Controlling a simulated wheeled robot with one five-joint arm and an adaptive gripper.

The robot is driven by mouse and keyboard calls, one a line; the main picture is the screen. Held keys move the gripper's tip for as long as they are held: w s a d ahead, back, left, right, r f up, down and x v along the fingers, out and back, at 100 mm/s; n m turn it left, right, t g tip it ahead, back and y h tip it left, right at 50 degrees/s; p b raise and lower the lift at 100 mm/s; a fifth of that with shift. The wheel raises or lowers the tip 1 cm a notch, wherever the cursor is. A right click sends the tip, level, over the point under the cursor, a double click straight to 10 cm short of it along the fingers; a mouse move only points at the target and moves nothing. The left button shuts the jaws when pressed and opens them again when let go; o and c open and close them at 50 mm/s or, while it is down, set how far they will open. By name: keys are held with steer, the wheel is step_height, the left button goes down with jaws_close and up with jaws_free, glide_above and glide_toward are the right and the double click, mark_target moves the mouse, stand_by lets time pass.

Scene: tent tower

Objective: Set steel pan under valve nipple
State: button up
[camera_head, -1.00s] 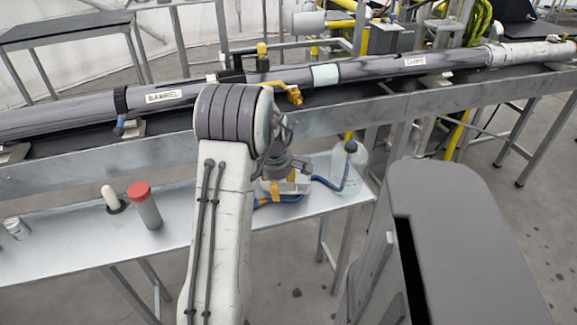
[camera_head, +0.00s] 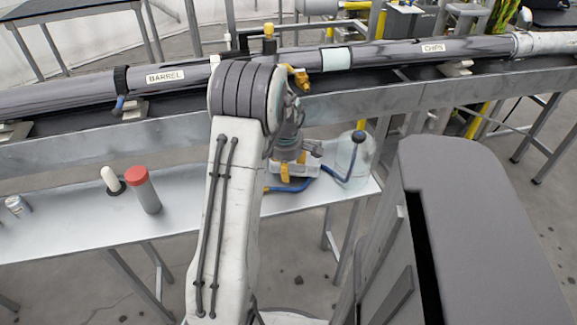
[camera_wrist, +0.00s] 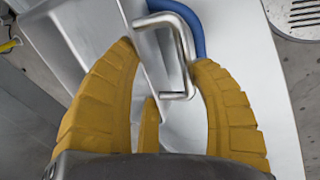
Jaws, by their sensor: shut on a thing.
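The steel pan (camera_head: 309,170) is a pale metal tray by the lower shelf, below the pipe in the head view; my arm partly hides it. In the wrist view its bent metal handle (camera_wrist: 184,45) and slanted wall show between my fingers. My gripper (camera_head: 292,166) points down at the pan; its yellow fingers (camera_wrist: 165,65) are closed around the pan's edge by the handle. Whether the pan is clear of the shelf I cannot tell. The brass-yellow valve (camera_head: 298,77) is on the pipe above and behind the gripper; its nipple is too small to make out.
The shelf (camera_head: 70,205) holds a red-capped grey cylinder (camera_head: 142,190), a white-topped plug (camera_head: 111,180) and a small can (camera_head: 17,205) at left. The beam (camera_head: 170,138) runs above.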

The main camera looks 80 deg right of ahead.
steer(key=o, duration=1.3)
steer(key=shift+r, duration=0.1)
steer(key=p+v, duration=0.1)
steer(key=v, duration=1.1)
steer(key=shift+p, duration=0.3)
